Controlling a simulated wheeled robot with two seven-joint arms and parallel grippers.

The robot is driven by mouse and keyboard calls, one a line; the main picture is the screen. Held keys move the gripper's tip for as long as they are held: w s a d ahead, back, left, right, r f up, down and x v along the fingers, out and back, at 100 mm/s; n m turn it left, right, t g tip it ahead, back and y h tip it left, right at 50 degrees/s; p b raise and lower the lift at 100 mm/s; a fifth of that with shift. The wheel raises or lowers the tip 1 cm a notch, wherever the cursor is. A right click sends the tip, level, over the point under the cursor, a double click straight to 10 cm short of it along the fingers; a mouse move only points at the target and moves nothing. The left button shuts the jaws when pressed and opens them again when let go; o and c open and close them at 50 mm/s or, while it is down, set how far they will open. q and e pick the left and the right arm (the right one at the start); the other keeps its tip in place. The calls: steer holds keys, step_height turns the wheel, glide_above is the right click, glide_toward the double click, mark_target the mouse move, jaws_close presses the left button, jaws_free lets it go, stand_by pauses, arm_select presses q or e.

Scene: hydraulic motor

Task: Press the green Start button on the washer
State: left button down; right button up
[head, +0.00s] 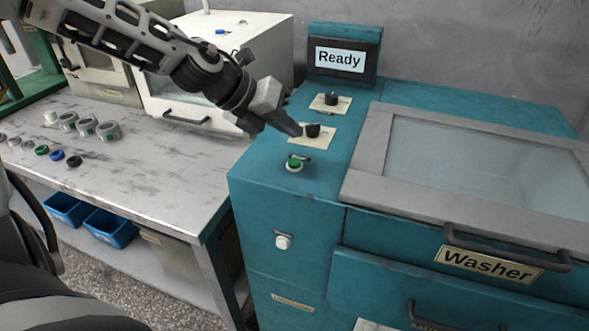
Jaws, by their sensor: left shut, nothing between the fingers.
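The teal washer (275,198) fills the right half of the head view, with a "Washer" label and a screen (340,58) that reads "Ready". Two black knobs (313,130) on cream plates lie behind the button. My left gripper (297,131) is shut and empty. Its tips point right, beside the nearer knob and behind the green button; whether they touch the knob I cannot tell. My right gripper is not in view.
A white button (283,242) is on the washer's front. The glass lid (480,160) has a dark handle. The worktable (150,165) at left holds grey rings (88,126), coloured caps (57,155) and a white machine (215,60). Blue bins (110,228) stand below.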

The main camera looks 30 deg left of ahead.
mark_target(289, 163)
arm_select(q)
step_height(289, 163, down, 4)
steer(key=shift+r+b, duration=0.2)
steer(key=shift+b, duration=1)
steer(key=shift+f+b, duration=0.25)
steer(key=shift+b, duration=0.05)
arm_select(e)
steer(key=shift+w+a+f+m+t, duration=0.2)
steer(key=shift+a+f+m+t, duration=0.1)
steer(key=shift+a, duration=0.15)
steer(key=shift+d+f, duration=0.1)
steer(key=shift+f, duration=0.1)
arm_select(q)
steer(key=shift+f, duration=0.1)
steer(key=shift+f+b, duration=0.35)
steer(key=shift+b, duration=0.2)
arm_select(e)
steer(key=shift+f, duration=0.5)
